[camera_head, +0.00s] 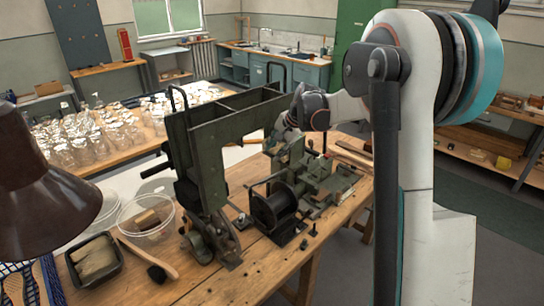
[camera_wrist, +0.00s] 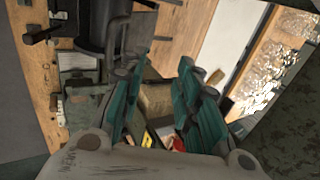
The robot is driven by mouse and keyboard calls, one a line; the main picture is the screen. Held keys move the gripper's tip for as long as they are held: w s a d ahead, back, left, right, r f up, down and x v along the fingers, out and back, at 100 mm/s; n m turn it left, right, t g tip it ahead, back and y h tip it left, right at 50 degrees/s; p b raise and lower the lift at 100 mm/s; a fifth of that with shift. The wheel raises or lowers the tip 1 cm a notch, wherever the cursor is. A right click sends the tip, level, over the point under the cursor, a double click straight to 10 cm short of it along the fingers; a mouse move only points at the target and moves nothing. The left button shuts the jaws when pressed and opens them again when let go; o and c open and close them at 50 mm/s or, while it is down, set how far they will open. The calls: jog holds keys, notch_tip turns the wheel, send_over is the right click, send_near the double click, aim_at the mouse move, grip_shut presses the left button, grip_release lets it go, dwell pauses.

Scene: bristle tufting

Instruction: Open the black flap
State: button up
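A dark green bristle tufting machine (camera_head: 212,145) stands on the wooden workbench, with a black drum-like housing (camera_head: 274,208) at its front. The housing also shows at the top left of the wrist view (camera_wrist: 92,24). I cannot single out the black flap with certainty in either view. My gripper is over the machine's rear part, its fingers mostly hidden in the head view. In the wrist view my gripper (camera_wrist: 160,62) has its two teal fingers apart, with machine parts and red and yellow bits below the gap. I see nothing held between the fingers.
The machine's tall frame stands close left of my arm. A clear bowl (camera_head: 146,216), a black tray (camera_head: 95,260) and a brush (camera_head: 150,262) lie at the bench's left. A brown lamp shade (camera_head: 45,195) is in the left foreground. Glassware (camera_head: 90,135) crowds a table behind.

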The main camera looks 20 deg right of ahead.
jog(key=shift+v, duration=2.7)
